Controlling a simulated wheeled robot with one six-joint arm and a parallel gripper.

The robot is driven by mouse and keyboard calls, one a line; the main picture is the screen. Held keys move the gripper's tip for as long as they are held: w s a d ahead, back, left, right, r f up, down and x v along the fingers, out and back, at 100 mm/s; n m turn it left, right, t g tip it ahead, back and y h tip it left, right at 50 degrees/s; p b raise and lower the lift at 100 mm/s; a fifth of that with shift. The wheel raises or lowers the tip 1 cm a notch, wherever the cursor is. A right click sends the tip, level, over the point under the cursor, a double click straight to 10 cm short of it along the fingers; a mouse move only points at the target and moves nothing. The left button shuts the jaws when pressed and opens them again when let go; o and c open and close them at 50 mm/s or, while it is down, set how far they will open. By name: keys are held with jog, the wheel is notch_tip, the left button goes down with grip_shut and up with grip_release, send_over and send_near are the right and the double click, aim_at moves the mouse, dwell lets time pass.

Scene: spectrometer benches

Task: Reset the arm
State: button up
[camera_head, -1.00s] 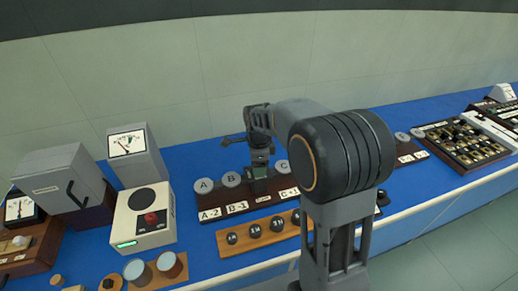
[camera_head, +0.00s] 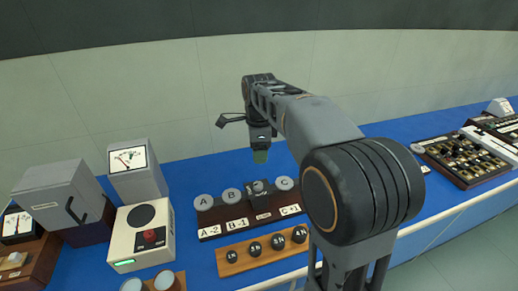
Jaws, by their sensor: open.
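My arm reaches in from the lower right, and its large dark joint covers part of the bench. My gripper (camera_head: 260,152) hangs pointing down above the blue bench, in the air just behind and above a dark rack with round grey knobs. A small greenish part shows at its tip; the fingers are too small to make out clearly, and no held object can be told apart.
A wooden strip with black knobs (camera_head: 228,256) lies in front of the rack. A white box with a red knob (camera_head: 128,221) and a grey meter box (camera_head: 150,181) stand at left. A tray of small parts (camera_head: 470,172) lies at right. Blue bench (camera_head: 190,172) behind the rack is clear.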

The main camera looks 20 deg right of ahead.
dwell(0.4)
jog(key=s+f+n+t, duration=0.2)
jog(key=s+f+n, duration=0.1)
jog(key=s+n, duration=0.5)
jog(key=s+f+n+t, duration=0.1)
jog(key=s+f+n, duration=0.2)
jog(key=s+n, duration=0.5)
jog(key=n, duration=0.4)
jog(key=shift+s+f+t, duration=0.3)
jog(key=shift+t, duration=0.1)
jog(key=shift+a, duration=0.1)
